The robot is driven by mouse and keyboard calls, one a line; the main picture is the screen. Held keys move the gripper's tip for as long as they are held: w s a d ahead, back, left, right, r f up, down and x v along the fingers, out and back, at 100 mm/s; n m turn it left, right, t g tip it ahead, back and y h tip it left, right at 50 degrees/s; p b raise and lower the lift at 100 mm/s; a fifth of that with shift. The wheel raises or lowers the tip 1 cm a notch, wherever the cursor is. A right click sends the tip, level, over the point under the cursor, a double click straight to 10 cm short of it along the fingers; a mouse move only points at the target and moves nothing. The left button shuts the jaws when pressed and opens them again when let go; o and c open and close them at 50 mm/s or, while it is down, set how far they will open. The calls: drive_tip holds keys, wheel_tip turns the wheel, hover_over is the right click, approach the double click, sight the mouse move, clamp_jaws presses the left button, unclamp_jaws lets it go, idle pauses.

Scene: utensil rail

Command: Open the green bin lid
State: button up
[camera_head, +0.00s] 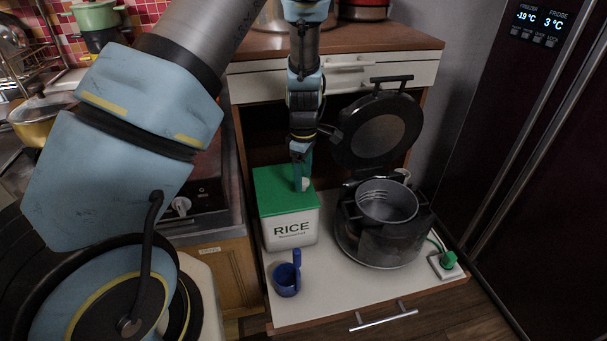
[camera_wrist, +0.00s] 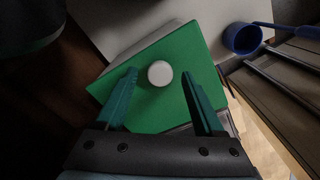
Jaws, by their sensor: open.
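The white rice bin (camera_head: 291,230) stands on the pulled-out shelf, with its green lid (camera_head: 276,187) closed on top. The lid also fills the middle of the wrist view (camera_wrist: 165,107), with a round white knob (camera_wrist: 160,73) on it. My gripper (camera_head: 302,180) is above the lid, pointing down. In the wrist view my gripper (camera_wrist: 160,85) has its two green fingers apart, one on each side of the knob, with visible gaps. The knob is partly hidden behind the fingers in the head view. I cannot tell how far the fingertips are above the lid.
A rice cooker (camera_head: 381,232) with its black lid raised (camera_head: 376,131) stands to the right of the bin. A blue measuring cup (camera_head: 287,279) sits in front of the bin. The pulled-out shelf (camera_head: 325,300) is clear at its front. A dark fridge (camera_head: 530,150) is at the far right.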

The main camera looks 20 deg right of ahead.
drive_tip(key=shift+f, duration=0.25)
clamp_jaws()
idle(0.5)
idle(0.9)
